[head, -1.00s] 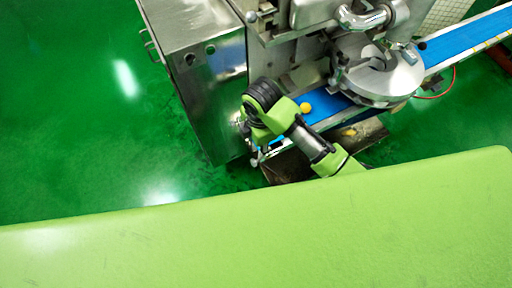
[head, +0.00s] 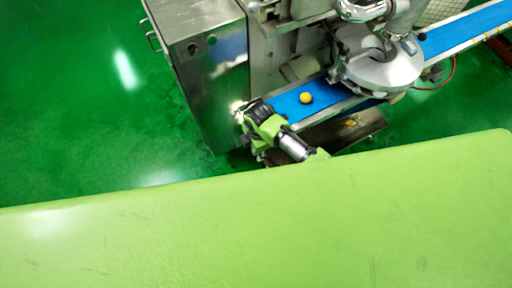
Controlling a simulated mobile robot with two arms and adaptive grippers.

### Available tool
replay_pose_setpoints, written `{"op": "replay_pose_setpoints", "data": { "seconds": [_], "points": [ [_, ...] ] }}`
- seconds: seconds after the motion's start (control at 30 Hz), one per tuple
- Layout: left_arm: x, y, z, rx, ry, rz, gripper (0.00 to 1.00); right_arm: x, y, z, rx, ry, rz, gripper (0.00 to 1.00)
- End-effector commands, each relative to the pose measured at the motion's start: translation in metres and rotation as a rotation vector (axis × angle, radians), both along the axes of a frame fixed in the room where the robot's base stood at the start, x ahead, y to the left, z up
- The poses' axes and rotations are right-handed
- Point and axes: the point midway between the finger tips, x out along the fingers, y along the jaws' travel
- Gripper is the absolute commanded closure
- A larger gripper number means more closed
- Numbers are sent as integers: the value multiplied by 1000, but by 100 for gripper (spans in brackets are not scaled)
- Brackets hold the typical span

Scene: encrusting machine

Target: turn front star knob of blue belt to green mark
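The blue belt (head: 333,95) runs diagonally through the machine, with its near end partly behind one of my arms. I cannot make out the front star knob or the green mark; the area at that belt end is small and partly covered by my arm. This green and black arm, apparently my right, reaches up from behind my green body to the belt's lower left end. Its gripper (head: 243,128) is at most a few dark pixels beside the steel cabinet, and its fingers cannot be read. My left gripper is not in view.
A yellow-orange ball (head: 306,98) lies on the belt. A steel cabinet (head: 208,75) stands left of the belt end, and a round metal machine head (head: 385,70) sits over the belt. A metal tray (head: 350,132) lies below. Green floor at left is clear.

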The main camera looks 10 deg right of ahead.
Motion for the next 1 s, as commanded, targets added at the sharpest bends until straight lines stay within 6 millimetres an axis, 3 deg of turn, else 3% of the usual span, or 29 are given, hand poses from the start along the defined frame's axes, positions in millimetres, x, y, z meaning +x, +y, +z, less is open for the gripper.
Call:
{"op": "replay_pose_setpoints", "data": {
  "seconds": [0.27, 0.4, 0.77, 1.0],
  "points": [
    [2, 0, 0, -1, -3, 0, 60, 0, 0, -1, 1, -1, 0, 66],
    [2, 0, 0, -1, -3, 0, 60, 0, 0, -1, 1, -1, 0, 100],
    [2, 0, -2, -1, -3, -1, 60, 2, 1, -1, -8, 31, 0, 100],
    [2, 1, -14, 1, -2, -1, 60, 6, 3, -3, -49, 154, -1, 100]
  ]
}}
